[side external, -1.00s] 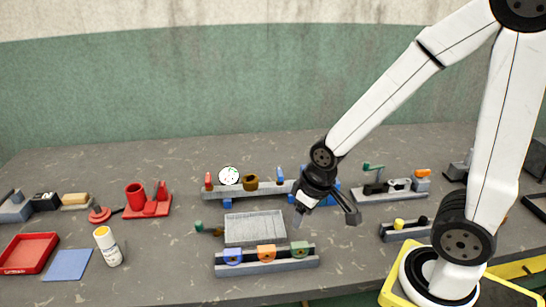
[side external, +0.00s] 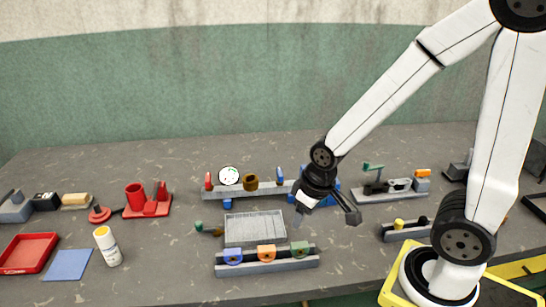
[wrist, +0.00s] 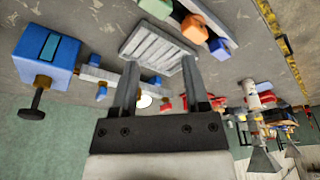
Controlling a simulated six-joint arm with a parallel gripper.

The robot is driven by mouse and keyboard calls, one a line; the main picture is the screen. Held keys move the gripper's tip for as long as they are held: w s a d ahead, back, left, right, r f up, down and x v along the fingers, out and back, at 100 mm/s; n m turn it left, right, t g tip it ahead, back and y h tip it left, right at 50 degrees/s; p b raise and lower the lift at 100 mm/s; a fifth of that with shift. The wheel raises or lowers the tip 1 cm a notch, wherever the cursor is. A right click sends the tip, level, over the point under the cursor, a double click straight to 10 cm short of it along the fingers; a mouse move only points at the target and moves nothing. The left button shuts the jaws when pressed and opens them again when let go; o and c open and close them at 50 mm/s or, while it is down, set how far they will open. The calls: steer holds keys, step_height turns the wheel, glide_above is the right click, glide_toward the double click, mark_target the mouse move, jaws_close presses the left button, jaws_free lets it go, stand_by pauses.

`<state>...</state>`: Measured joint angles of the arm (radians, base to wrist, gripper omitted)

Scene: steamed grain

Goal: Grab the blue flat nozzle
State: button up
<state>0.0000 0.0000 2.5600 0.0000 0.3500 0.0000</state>
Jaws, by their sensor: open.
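A blue piece (side external: 233,256) with a round opening sits at the left end of the grey front rack (side external: 290,266), beside an orange piece (side external: 266,252) and a green piece (side external: 299,248). I take the blue piece to be the flat nozzle, but its shape is not clear. In the wrist view the blue piece (wrist: 218,48) is at the top right, beyond the right finger. My gripper (side external: 326,218) is open and empty, above the table to the right of the ribbed grey tray (side external: 284,228) and up and right of the rack. Its two fingers (wrist: 160,66) are spread apart.
A long grey rail (side external: 222,193) with red, brown and blue parts stands behind the tray. A green-handled tool (side external: 198,226) lies left of the tray. Bare table lies in front of the red stand.

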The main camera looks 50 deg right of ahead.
steer(key=o, duration=0.6)
steer(key=shift+c, duration=0.2)
steer(key=m+t+h, duration=0.1)
steer(key=m+t, duration=0.4)
steer(key=t, duration=0.2)
glide_above(226, 256)
steer(key=w+a, duration=0.1)
step_height(226, 256, down, 4)
steer(key=f, duration=0.1)
steer(key=a+f+m+h, duration=0.1)
steer(key=h, duration=0.1)
steer(key=s+a+f+m+h, duration=0.1)
steer(key=h, duration=0.1)
steer(key=shift+f+t, duration=0.15)
steer(key=shift+t, duration=0.25)
steer(key=s+h, duration=0.1)
steer(key=s+f+m+h, duration=0.1)
steer(key=s+h, duration=0.2)
steer(key=shift+a+f+m, duration=0.2)
steer(key=shift+f+m, duration=0.1)
steer(key=shift+s+f+h, duration=0.1)
steer(key=shift+s+h, duration=0.6)
steer(key=shift+s, duration=0.05)
steer(key=shift+w+d, duration=0.1)
